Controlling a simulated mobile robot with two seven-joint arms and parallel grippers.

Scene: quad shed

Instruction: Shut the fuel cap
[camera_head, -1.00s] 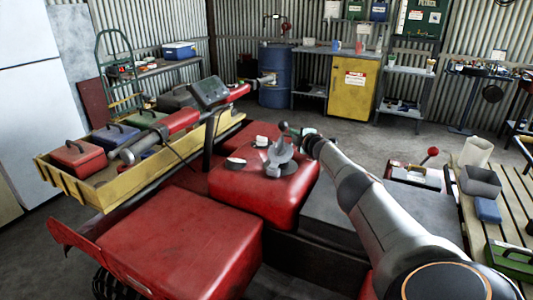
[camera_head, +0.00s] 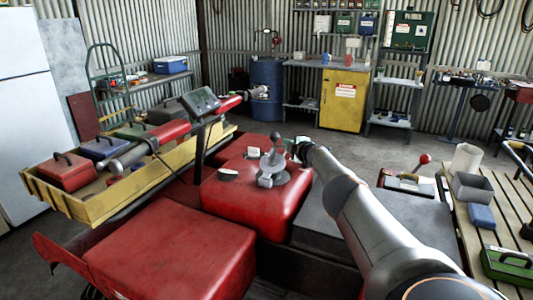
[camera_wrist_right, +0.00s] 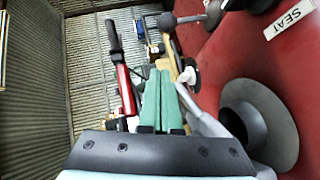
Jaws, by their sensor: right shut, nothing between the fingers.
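The grey fuel cap (camera_head: 271,161) and its round grey base sit on top of the red tank (camera_head: 243,205) in the head view. A piece with a ball-like top stands up from the base. How far the cap stands open is unclear. In the wrist view a grey flanged round part (camera_wrist_right: 283,118) lies on the red surface, right of the fingers. My right gripper (camera_head: 292,148) is just right of and behind the cap, partly hidden by its own arm. Its green fingers (camera_wrist_right: 158,98) are shut and empty, apart from the flanged part. My left gripper is out of view.
A handlebar with a display (camera_head: 199,102) rises left of the tank. A yellow rack (camera_head: 75,203) holds several boxes further left. A slatted bench (camera_head: 480,245) with bins stands at the right. A "SEAT" label (camera_wrist_right: 288,19) is near the flanged part.

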